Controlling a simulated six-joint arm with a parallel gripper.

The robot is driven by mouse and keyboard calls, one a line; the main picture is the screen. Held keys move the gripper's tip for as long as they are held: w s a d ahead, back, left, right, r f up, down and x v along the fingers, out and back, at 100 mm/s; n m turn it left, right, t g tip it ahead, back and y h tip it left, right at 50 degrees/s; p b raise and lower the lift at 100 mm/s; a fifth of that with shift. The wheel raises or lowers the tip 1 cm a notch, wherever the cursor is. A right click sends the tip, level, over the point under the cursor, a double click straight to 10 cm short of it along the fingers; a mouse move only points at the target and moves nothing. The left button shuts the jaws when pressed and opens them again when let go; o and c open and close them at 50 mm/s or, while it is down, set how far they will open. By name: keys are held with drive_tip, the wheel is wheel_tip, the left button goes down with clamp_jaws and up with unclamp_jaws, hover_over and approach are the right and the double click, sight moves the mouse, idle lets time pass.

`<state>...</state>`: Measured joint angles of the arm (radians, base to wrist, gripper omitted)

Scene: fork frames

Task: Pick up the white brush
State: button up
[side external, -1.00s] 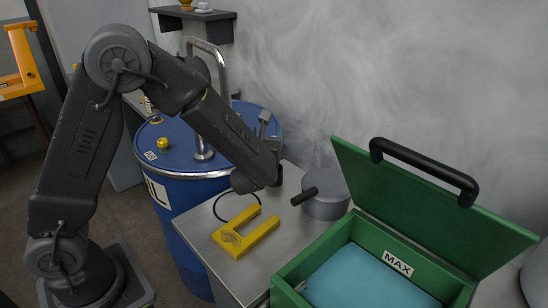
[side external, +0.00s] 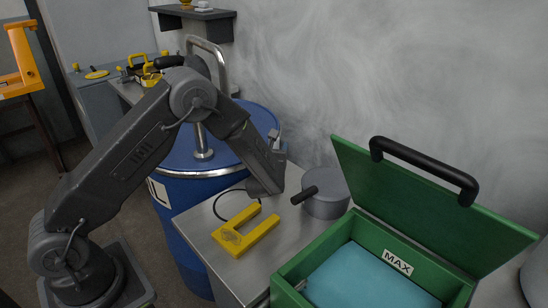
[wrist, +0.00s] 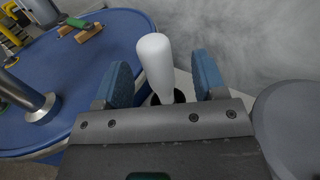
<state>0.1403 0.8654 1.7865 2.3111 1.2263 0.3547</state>
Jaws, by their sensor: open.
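In the wrist view a white, rounded handle-like thing, which looks like the white brush (wrist: 155,62), stands roughly upright between the two blue fingers of my gripper (wrist: 160,82). The fingers are open, one on each side of it, with a visible gap on both sides. Its lower end goes into a dark spot behind the gripper's edge, so its base is hidden. In the side view my gripper (side external: 277,142) is partly behind my arm, above the back of the metal table, and the white brush cannot be made out.
A blue drum (side external: 185,160) with a metal pipe stands left of the metal table (side external: 205,228). A yellow U-shaped piece (side external: 243,238), a grey pot (side external: 328,200) and a green open box (side external: 285,285) are on or beside the table. A green-and-wood thing (wrist: 80,27) lies on the drum.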

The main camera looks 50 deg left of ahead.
drive_tip(key=x, duration=0.5)
drive_tip(key=shift+a+f, duration=0.1)
drive_tip(key=shift+a, duration=0.15)
drive_tip(key=c, duration=1)
